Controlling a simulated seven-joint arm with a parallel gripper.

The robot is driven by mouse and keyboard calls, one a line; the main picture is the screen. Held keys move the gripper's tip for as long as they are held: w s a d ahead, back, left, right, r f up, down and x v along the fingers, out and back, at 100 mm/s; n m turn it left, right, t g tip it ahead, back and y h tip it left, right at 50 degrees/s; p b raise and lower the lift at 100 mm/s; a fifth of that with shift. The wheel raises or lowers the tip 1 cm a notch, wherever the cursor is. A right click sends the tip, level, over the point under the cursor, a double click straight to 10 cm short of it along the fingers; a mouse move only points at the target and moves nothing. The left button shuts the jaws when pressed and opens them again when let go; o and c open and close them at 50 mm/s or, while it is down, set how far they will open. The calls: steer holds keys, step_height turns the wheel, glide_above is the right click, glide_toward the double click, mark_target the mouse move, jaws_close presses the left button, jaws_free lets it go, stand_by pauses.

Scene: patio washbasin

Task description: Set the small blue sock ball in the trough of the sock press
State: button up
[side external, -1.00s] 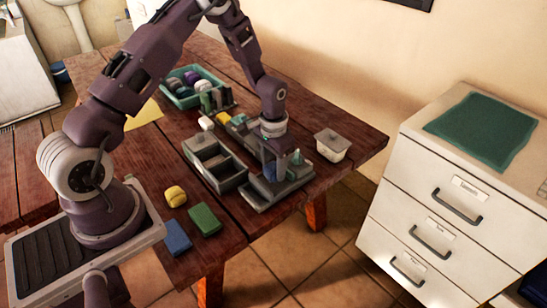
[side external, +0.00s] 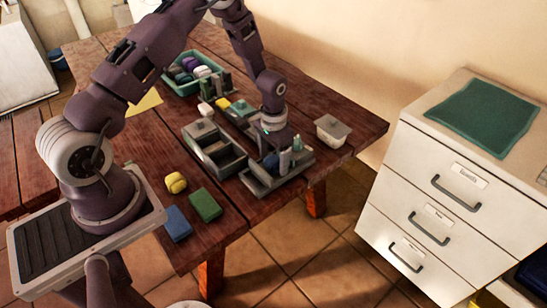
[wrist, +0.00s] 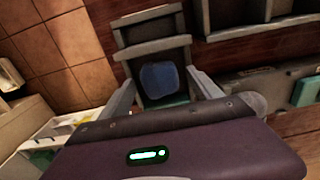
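The small blue sock ball (wrist: 160,78) lies between the raised grey walls of the sock press (wrist: 150,47), in its trough as far as the wrist view shows. In the side view the grey press (side external: 256,186) stands near the table's front right edge, partly hidden by my gripper. My gripper (wrist: 161,84) is open, with one finger on either side of the blue ball and a visible gap at each side. In the side view my gripper (side external: 284,157) is low over the press.
A divided grey box (side external: 232,168) stands close left of the press. A yellow ball (side external: 175,182), green block (side external: 205,205) and blue block (side external: 177,223) lie at the front. A teal crate (side external: 180,88) holds several balls behind.

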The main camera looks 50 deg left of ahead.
steer(key=s+d+r+t, duration=0.1)
steer(key=s+d+r, duration=0.15)
steer(key=r, duration=1.05)
steer(key=s+d+r+t, duration=0.15)
steer(key=s+r, duration=0.25)
steer(key=r, duration=1)
steer(key=s+d+r+t, duration=0.1)
steer(key=s+d+r, duration=0.1)
steer(key=s, duration=0.7)
steer(key=s+d+r+t, duration=0.1)
steer(key=s+r, duration=0.4)
steer(key=s, duration=0.5)
steer(key=shift+d+r+t, duration=0.2)
steer(key=shift+d+t, duration=0.15)
steer(key=shift+t, duration=0.2)
